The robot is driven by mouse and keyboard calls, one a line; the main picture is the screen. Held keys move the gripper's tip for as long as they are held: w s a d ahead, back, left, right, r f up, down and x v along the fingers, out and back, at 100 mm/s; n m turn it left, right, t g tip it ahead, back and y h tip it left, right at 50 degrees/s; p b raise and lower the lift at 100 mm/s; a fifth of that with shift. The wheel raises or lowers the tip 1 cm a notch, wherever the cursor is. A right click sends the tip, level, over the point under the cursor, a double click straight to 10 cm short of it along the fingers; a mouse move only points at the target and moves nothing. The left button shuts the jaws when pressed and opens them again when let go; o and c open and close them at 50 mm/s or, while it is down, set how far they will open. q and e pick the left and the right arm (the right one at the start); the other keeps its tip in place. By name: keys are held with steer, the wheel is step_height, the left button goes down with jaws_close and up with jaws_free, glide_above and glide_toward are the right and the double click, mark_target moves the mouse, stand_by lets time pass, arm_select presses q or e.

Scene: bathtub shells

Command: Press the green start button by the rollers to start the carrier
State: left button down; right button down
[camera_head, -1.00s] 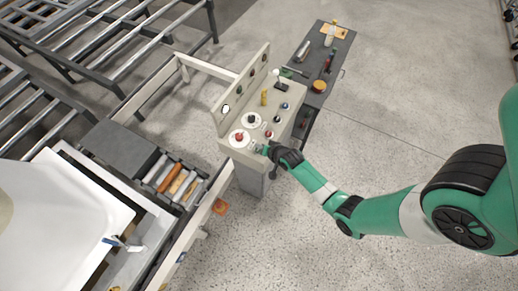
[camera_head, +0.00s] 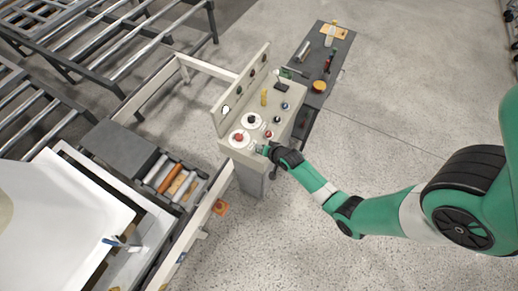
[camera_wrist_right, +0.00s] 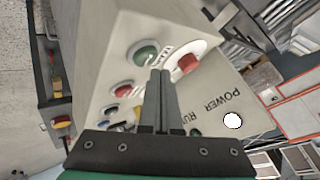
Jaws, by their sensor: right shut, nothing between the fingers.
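My right gripper (camera_head: 262,150) is at the console's near corner, beside the red button's disc. In the right wrist view its shut, empty fingers (camera_wrist_right: 161,72) overlap the space below the green and red buttons. I cannot tell whether they touch the console. My left gripper is not in view.
The console's upright panel (camera_head: 243,88) stands behind the buttons and bears a white lamp. Small red, black and blue buttons line the other side. Rollers (camera_head: 172,181) and a white shell (camera_head: 70,215) are at left. A tool-covered table (camera_head: 318,65) stands beyond.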

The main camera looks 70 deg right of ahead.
steer(key=shift+f, duration=0.1)
stand_by(0.6)
steer(key=shift+f+b, duration=0.35)
